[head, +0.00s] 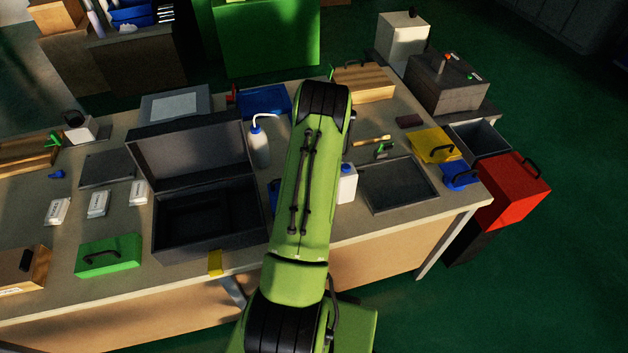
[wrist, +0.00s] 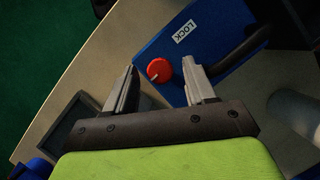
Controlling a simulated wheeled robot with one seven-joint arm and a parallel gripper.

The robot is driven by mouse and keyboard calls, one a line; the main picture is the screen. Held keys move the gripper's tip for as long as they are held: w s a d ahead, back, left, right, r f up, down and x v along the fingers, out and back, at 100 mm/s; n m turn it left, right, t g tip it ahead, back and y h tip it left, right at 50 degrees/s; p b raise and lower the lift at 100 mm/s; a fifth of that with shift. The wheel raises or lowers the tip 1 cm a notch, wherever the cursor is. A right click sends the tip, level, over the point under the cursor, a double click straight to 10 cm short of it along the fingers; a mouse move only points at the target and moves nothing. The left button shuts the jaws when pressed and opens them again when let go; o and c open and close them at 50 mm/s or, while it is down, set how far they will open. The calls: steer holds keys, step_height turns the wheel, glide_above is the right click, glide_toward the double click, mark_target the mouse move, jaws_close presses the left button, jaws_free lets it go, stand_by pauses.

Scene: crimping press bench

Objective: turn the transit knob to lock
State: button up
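The red transit knob (wrist: 159,70) sits on a blue case (wrist: 215,28) in the wrist view. A pale pointer mark on the knob points down and left, away from the white LOCK label (wrist: 184,31) on the same face. My gripper (wrist: 159,66) is open, with one finger on each side of the knob and a visible gap to both. I cannot tell how far above the case the fingertips are. In the head view my arm hides the gripper and the knob; a blue case (head: 262,99) shows partly beside the arm at the back of the bench.
A dark handle (wrist: 238,50) rises from the case, close to the right finger. A grey tray (wrist: 72,122) lies left of the gripper, and a pale round object (wrist: 296,108) stands at right. In the head view, a bottle (head: 258,143) and an open dark case (head: 197,160) stand left of my arm.

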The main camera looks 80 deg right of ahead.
steer(key=p+v, duration=0.2)
steer(key=v, duration=1.3)
steer(key=shift+r+p, duration=0.35)
steer(key=shift+r, duration=0.05)
